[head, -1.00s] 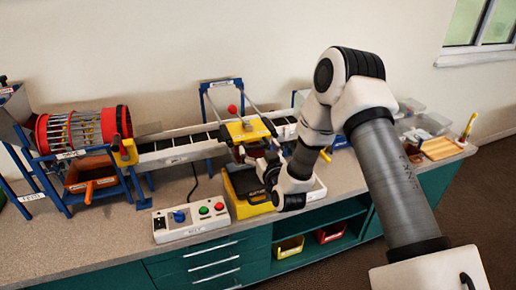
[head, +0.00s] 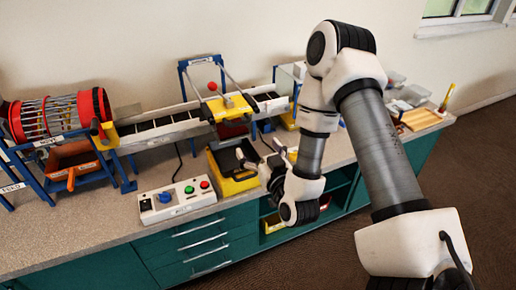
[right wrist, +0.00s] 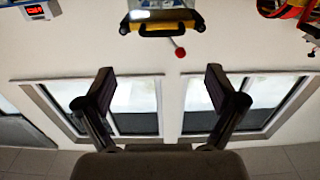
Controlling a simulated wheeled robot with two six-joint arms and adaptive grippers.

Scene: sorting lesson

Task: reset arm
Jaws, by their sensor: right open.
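My right arm comes in from the right of the head view. My right gripper (head: 261,156) points toward the bench, in front of the yellow bin and below the yellow-topped frame. Its fingers are apart with nothing seen between them. In the right wrist view the two fingers of the right gripper (right wrist: 160,88) stand wide apart and empty, with wall and windows behind them. My left gripper is not in view.
A yellow bin (head: 222,181) stands on the bench beside a control box (head: 178,201) with coloured knobs. Behind are a conveyor (head: 160,131), a yellow-topped blue frame (head: 229,107) and a red-ended drum (head: 60,115). Floor (head: 466,195) shows at right.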

